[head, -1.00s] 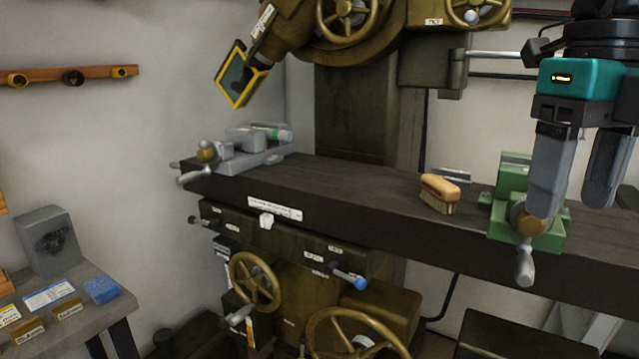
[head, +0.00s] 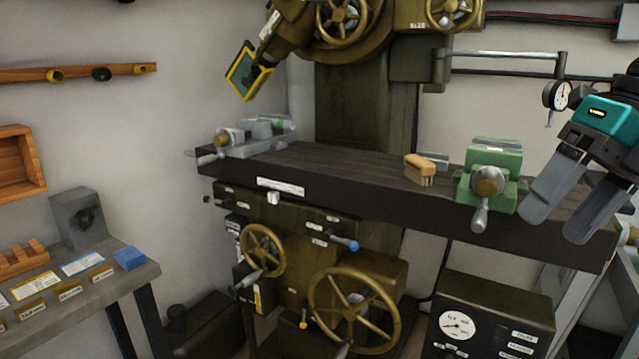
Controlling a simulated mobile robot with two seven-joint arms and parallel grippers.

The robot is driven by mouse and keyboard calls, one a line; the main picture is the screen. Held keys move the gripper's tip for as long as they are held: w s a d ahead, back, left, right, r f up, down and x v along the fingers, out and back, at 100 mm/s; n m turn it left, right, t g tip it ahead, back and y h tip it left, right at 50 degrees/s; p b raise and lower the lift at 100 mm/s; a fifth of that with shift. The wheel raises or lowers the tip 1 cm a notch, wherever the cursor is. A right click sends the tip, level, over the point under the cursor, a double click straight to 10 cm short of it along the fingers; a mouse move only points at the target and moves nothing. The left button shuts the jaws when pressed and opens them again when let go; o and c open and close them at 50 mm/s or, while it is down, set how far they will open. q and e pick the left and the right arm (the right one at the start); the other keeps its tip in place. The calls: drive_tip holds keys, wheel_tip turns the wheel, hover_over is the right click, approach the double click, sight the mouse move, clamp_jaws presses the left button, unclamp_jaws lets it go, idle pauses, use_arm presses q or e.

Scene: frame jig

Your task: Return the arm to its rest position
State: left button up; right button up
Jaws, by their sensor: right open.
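My right gripper (head: 553,232) is at the right edge of the head view, with its two grey fingers pointing down and to the left. The fingers are apart and nothing is between them. It is in front of the right end of the machine table (head: 345,180), just right of the green vise (head: 489,172). The rest of the right arm runs out of the picture at the right. My left gripper is not in view.
A wooden brush (head: 420,167) stands on the table left of the green vise. A grey vise (head: 255,140) is at the table's left end. A dial gauge (head: 559,95) hangs behind the gripper. A side bench (head: 140,265) with a blue block (head: 129,258) is at lower left.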

drive_tip(key=w+d+f+m+t+y, duration=0.1)
drive_tip(key=d+f+m+t, duration=0.2)
drive_tip(key=f+m+t, duration=0.35)
drive_tip(key=d+f+m+t+y, duration=0.1)
drive_tip(key=d+f+m+t, duration=0.2)
drive_tip(key=f+m, duration=0.7)
drive_tip(key=w+d+f+m+t, duration=0.1)
drive_tip(key=d+f+m+t, duration=0.3)
drive_tip(key=f, duration=0.8)
drive_tip(key=s+a+f+m+g+h, duration=0.1)
drive_tip(key=s+a+f+m+h, duration=0.1)
drive_tip(key=s+a+f+m, duration=0.4)
drive_tip(key=s+a+f+m+g+h, duration=0.2)
drive_tip(key=s+a+f+m, duration=0.3)
drive_tip(key=a+f+m, duration=0.3)
drive_tip(key=a+f, duration=0.4)
drive_tip(key=f, duration=0.1)
drive_tip(key=shift+s+h, duration=0.35)
drive_tip(key=shift+h, duration=0.05)
drive_tip(key=shift+g, duration=0.25)
